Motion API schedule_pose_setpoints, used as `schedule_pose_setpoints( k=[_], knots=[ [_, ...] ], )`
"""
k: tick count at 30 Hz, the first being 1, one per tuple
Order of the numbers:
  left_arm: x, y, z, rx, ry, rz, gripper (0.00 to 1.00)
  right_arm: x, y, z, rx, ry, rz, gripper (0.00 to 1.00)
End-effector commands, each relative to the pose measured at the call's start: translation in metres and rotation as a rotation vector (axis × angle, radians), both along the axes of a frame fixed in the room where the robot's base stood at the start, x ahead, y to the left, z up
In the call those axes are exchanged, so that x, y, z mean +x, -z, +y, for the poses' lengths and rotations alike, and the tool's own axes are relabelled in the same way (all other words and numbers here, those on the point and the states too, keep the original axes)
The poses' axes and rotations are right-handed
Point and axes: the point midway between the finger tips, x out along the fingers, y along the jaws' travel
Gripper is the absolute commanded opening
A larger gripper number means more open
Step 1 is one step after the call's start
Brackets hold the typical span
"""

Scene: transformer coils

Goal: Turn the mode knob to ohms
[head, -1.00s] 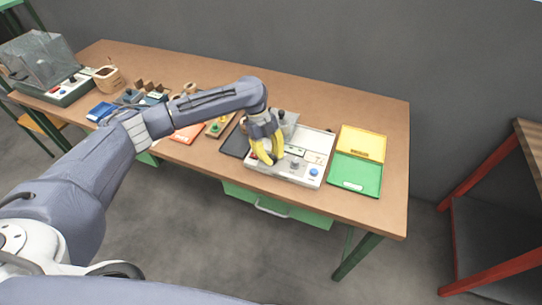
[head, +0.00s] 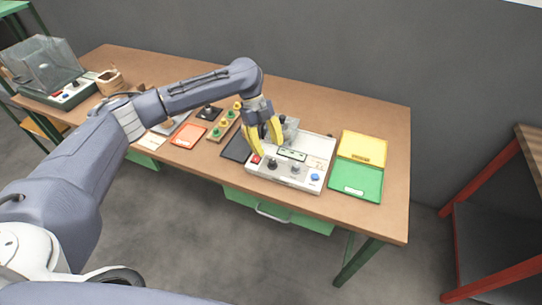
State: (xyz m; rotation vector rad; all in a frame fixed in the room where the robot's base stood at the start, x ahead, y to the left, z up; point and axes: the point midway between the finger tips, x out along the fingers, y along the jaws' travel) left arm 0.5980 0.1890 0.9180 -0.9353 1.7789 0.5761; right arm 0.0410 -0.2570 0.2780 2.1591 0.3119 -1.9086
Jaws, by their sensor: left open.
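The white tester box (head: 318,150) sits on the bench right of centre. On its front panel are a black knob (head: 272,164), a grey knob (head: 295,169), a red button (head: 255,158), a blue button (head: 315,178) and a small display (head: 292,154). Which knob sets the mode, and the knob pointers and lettering, are too small to tell. My left gripper (head: 267,149), with yellow fingers, is open and empty above the box's left part, just behind the black knob and apart from it. It hides part of the box's back left. My right gripper is not in view.
A yellow tray (head: 364,147) and green tray (head: 354,180) lie right of the box. A dark mat (head: 236,149), a wooden strip with green pieces (head: 222,128) and an orange tray (head: 187,135) lie left. A machine with a clear cover (head: 45,65) stands far left.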

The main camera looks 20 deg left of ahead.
Motion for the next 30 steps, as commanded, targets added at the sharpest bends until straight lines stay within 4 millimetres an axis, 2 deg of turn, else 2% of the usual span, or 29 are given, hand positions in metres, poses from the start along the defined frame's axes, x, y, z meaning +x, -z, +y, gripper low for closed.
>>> schedule_pose_setpoints(
  k=[3,10,16,24,25,26,30],
  knots=[
    [0.004,-0.019,0.006,0.0,0.0,-0.001,0.45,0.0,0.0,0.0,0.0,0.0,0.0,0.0],
    [0.009,-0.042,0.014,0.001,0.001,-0.001,0.45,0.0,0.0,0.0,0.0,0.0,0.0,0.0],
    [0.01,-0.05,0.017,0.0,0.001,0.001,0.45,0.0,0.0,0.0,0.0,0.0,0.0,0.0],
    [0.01,-0.051,0.017,-0.001,0.001,0.002,0.45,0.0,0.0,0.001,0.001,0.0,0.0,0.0],
    [0.01,-0.051,0.017,0.0,0.001,0.001,0.48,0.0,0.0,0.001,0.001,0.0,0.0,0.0],
    [0.011,-0.051,0.017,-0.001,0.001,0.0,0.46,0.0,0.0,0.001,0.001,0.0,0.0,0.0],
    [0.017,-0.064,0.014,-0.001,0.007,-0.023,0.46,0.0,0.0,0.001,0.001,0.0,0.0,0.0]
  ],
)
